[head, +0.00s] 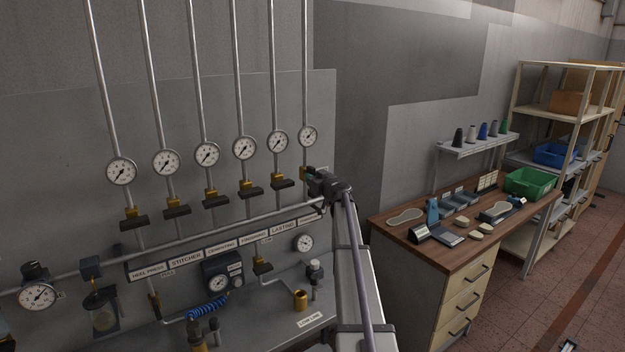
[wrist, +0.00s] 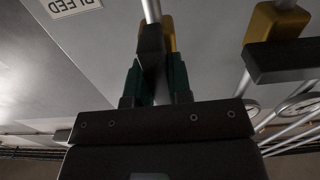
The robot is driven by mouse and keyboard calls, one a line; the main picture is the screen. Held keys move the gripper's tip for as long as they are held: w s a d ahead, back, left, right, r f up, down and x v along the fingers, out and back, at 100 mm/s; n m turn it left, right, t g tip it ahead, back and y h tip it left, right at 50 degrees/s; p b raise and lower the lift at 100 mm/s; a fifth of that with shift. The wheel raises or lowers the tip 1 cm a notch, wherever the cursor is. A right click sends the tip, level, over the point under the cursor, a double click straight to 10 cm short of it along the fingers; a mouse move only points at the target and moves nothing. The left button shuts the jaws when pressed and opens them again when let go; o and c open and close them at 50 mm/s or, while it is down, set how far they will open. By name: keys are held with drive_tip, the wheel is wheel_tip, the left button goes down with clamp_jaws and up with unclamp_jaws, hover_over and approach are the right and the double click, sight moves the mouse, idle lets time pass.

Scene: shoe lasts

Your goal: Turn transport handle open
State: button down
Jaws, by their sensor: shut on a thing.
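The valve (head: 306,171) on the rightmost vertical pipe has a brass-yellow body; its label below is too small and partly covered to read. My gripper (head: 309,177) is at this valve in the head view and hides its handle there. In the wrist view, the two green fingers of my gripper (wrist: 154,78) are shut on the dark valve handle (wrist: 150,40), one on each side. The held handle looks narrow and in line with its pipe, while the neighbouring handle (wrist: 285,62) lies crosswise to its own pipe.
More valves with dark handles (head: 281,184) stand in a row to the left, below round gauges (head: 245,148). A horizontal pipe (head: 220,236) and name labels run beneath. A workbench (head: 470,225) with small items and shelves (head: 560,110) stand at the right.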

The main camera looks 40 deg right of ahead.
drive_tip(key=c, duration=1)
unclamp_jaws()
drive_tip(key=shift+c, duration=0.2)
drive_tip(key=s, duration=1)
drive_tip(key=shift+s+a, duration=0.4)
